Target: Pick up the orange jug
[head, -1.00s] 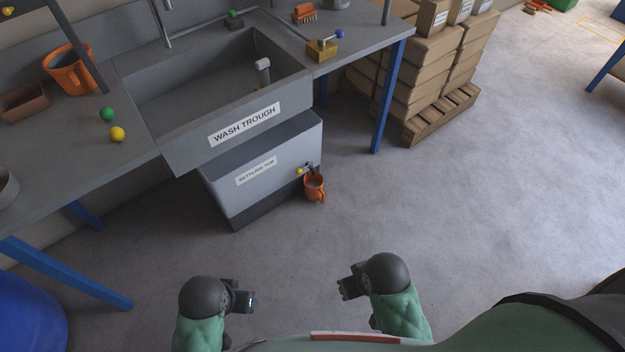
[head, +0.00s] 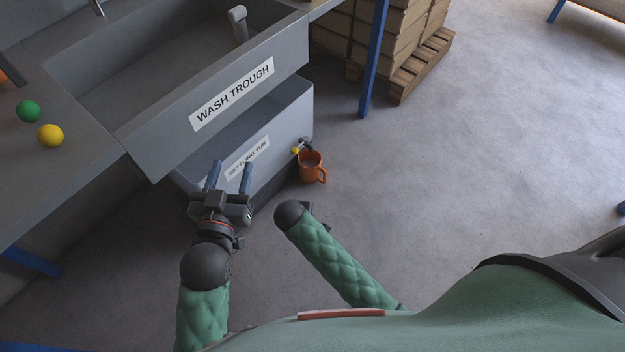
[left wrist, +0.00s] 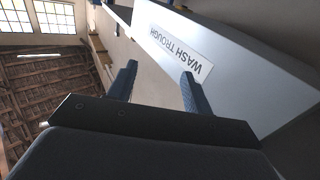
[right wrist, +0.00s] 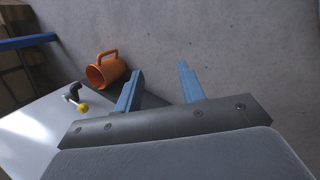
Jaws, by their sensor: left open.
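An orange jug (head: 311,172) stands upright on the floor at the right end of the settling tub, below a small tap (head: 300,149). Its handle points right in the head view. It also shows in the right wrist view (right wrist: 105,70), left of my right gripper (right wrist: 160,78), which is open, empty and apart from it. In the head view the right gripper's fingers are hidden. My left gripper (head: 230,166) is open and empty in front of the settling tub, left of the jug. It also shows in the left wrist view (left wrist: 158,75). An orange edge (head: 8,75) shows at the far left.
The settling tub (head: 285,125) stands under the wash trough (head: 150,150), whose front overhangs it. A green ball (head: 29,110) and a yellow ball (head: 50,135) lie on the left bench. A blue table leg (head: 372,70) and stacked boxes stand behind. The floor to the right is clear.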

